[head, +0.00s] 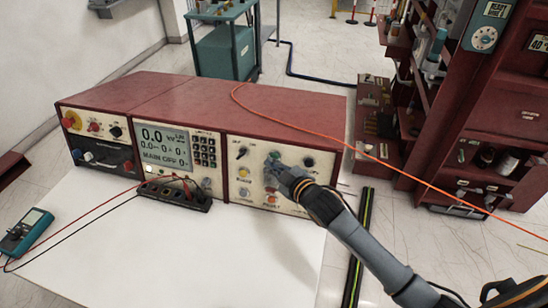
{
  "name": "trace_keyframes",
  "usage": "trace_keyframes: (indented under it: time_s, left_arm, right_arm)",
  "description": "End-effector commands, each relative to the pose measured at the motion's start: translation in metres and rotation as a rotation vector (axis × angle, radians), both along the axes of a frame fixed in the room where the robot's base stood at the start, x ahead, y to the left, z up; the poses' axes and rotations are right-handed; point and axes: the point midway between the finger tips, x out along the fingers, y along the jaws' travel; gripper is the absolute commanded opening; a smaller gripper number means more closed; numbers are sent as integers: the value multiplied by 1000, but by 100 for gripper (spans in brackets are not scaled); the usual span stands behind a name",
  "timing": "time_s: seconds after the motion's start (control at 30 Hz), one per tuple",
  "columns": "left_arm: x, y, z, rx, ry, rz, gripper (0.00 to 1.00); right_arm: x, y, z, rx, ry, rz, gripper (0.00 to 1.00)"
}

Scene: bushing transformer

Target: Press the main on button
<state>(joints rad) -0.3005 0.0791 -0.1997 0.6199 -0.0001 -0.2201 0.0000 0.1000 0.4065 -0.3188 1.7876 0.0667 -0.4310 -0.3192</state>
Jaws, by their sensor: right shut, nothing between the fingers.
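A red control box (200,94) with a cream front panel stands on a white table (230,255). Its screen (164,146) reads 0.0 kV and "MAIN OFF". The right section (254,186) of the panel carries dark knobs, a yellow button (244,193), an orange button (271,199) and a green button (275,155). My right gripper (273,170) is shut and empty, its tip at the panel just below the green button. I cannot tell whether it touches the panel. It hides part of the panel there. My left gripper is out of view.
A black terminal strip (173,195) sits in front of the screen, with red and black leads running to a teal meter (25,233) at the left. An orange cable (310,132) crosses the box top. A red shelf unit (480,110) stands at the right.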

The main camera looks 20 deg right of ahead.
Motion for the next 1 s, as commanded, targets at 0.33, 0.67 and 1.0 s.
trace_keyframes:
  time_s: [0.33, 0.67, 1.0]
  left_arm:
    - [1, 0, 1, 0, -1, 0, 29]
    - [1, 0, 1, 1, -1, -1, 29]
    - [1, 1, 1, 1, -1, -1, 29]
  right_arm:
    - [6, -4, -2, 1, 1, 1, 0]
    - [7, -5, -2, 0, 0, 0, 0]
    - [10, -7, -3, -1, -1, 1, 0]
